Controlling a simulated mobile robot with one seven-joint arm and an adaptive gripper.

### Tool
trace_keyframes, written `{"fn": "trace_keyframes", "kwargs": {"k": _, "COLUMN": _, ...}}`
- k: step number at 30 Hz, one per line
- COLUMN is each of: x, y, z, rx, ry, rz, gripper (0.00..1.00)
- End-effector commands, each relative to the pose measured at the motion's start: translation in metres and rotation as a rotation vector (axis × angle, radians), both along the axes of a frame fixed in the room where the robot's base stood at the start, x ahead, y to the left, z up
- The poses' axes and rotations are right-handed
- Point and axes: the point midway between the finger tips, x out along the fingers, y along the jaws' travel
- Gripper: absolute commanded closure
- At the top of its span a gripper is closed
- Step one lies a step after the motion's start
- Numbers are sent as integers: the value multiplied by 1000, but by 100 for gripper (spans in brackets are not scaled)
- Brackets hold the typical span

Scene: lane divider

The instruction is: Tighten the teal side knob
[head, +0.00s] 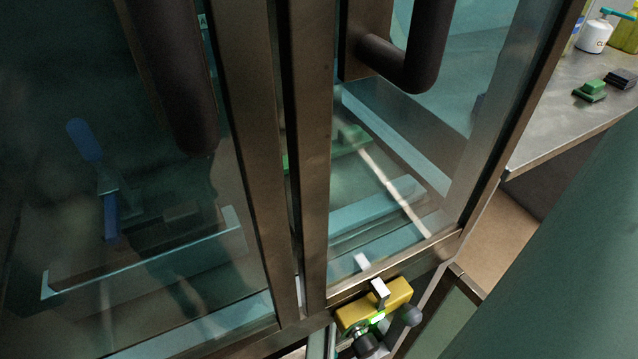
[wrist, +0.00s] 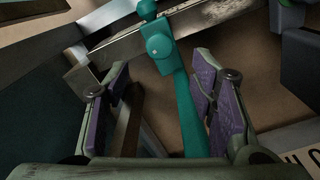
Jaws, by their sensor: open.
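A teal round knob (wrist: 160,48) shows in the wrist view, ahead of my gripper and near the upper middle. It sits by a metal rail (wrist: 130,52). A long teal bar (wrist: 190,110) runs from beside it down between my fingers. A smaller teal ball (wrist: 147,7) is at the top edge. My gripper (wrist: 159,82) is open, with purple pads on both sides of the bar. I see no clear contact with the teal parts. I cannot make out my gripper or the teal knob in the head view.
In the head view, a glass-door cabinet (head: 304,160) with dark handles (head: 425,60) fills the left and middle. A yellow block with dark knobs (head: 375,306) is at its lower edge. A metal counter (head: 545,125) with bottles (head: 597,36) and a green block (head: 590,90) is at upper right.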

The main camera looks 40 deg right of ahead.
Motion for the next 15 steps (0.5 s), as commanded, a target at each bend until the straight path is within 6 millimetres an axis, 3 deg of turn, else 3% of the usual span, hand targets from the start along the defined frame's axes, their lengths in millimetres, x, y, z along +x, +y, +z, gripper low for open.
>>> {"fn": "trace_keyframes", "kwargs": {"k": 9, "x": 0, "y": 1, "z": -61, "rx": 3, "ry": 2, "rz": 2, "gripper": 49}}
{"fn": "trace_keyframes", "kwargs": {"k": 15, "x": 0, "y": 1, "z": -86, "rx": 1, "ry": 1, "rz": 1, "gripper": 49}}
